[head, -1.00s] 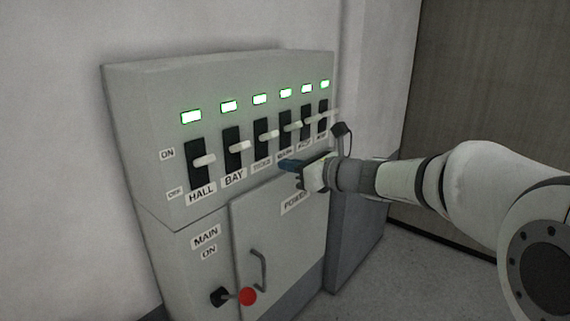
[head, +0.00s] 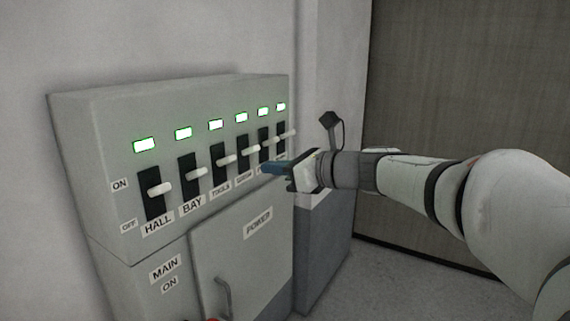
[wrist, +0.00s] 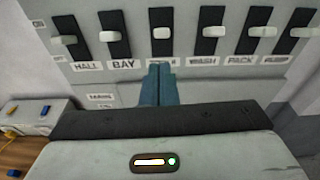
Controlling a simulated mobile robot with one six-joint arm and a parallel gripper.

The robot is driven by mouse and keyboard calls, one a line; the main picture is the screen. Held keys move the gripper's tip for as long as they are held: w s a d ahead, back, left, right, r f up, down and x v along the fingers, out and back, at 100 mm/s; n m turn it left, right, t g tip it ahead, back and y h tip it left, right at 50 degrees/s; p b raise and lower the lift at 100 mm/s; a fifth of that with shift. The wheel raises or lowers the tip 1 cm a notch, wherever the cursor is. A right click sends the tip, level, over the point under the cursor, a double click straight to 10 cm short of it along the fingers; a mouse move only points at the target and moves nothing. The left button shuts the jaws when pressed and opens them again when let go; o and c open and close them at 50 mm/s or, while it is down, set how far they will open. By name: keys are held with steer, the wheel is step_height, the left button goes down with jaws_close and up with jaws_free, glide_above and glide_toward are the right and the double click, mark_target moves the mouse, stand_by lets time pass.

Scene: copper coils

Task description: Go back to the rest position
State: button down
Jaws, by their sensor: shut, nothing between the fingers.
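My gripper (head: 268,168) is shut and empty, its two blue fingers together. In the head view it is in front of the right part of the grey switch panel (head: 110,140), hiding some labels there. In the wrist view the closed fingers (wrist: 160,80) point at the panel below the row of levers, covering part of the third label. I cannot tell the exact gap to the panel. The panel has several white levers in black slots, including the HALL lever (head: 160,189) and BAY lever (head: 194,175). The lamps (head: 145,145) above them are all lit.
Below is a POWER door (head: 235,250) with a handle (head: 224,297). A red knob (head: 212,320) barely shows at the bottom edge. A dark hanging piece (head: 330,120) is behind my wrist. The wrist view shows a grey box (wrist: 28,112) on a wooden surface at left. Open floor (head: 400,270) lies right.

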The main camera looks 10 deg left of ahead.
steer(key=s+d+f+n+g+h, duration=0.4)
steer(key=s+d+f+n+h, duration=1)
steer(key=s+d+f+n, duration=0.8)
steer(key=shift+s+d+f+n, duration=0.4)
steer(key=shift+d+f, duration=0.25)
steer(key=shift+f, duration=0.25)
